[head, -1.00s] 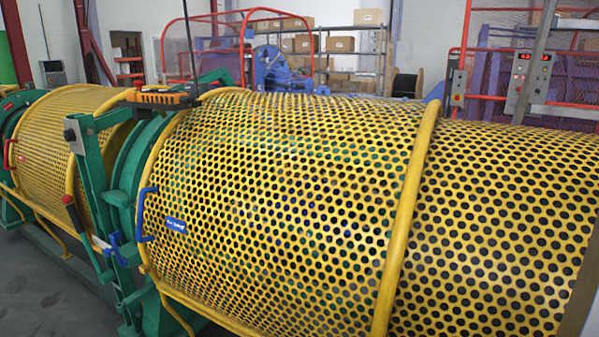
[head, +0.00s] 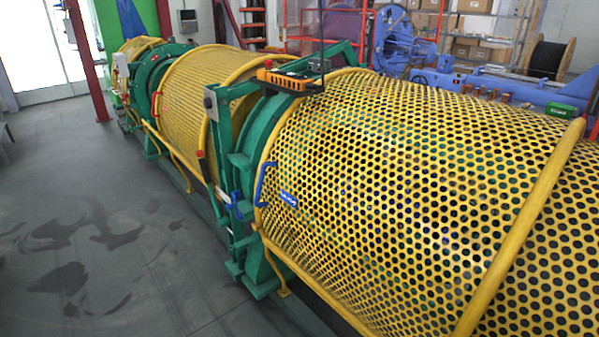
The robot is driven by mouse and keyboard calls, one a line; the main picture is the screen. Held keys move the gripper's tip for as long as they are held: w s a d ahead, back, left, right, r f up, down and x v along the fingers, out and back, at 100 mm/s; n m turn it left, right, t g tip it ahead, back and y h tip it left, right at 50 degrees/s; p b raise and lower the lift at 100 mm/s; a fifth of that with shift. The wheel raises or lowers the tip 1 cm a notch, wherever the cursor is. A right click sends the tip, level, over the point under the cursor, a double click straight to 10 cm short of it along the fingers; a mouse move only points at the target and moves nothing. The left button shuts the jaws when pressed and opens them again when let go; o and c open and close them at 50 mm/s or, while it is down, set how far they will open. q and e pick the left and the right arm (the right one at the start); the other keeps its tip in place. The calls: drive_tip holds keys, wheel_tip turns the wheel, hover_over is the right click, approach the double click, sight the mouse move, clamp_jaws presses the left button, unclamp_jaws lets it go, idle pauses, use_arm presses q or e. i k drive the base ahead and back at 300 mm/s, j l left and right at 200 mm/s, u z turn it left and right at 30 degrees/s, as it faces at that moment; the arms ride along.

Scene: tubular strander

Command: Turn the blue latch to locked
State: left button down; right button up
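A blue latch (head: 233,203) sits low on the green upright frame (head: 226,150), left of the large perforated yellow guard (head: 400,200). It looks small here, and I cannot tell from this view whether it is locked. A blue handle (head: 263,186) is on the guard's left edge, right of the latch, with a blue label (head: 288,198) beside it. Neither of my grippers is in view.
A red-tipped lever (head: 201,155) stands just left of the green frame. An orange box (head: 284,80) sits on top. Another yellow guard (head: 195,95) lies farther left. Open grey floor (head: 90,230) fills the left, with a red post (head: 88,65) beyond.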

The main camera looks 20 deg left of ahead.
sight(232, 209)
drive_tip(key=i+j, duration=0.1)
drive_tip(key=j, duration=0.25)
drive_tip(key=i+j, duration=0.1)
drive_tip(key=j, duration=0.25)
drive_tip(key=i+j+z, duration=0.1)
drive_tip(key=j, duration=0.25)
drive_tip(key=i+j, duration=0.1)
drive_tip(key=j, duration=0.25)
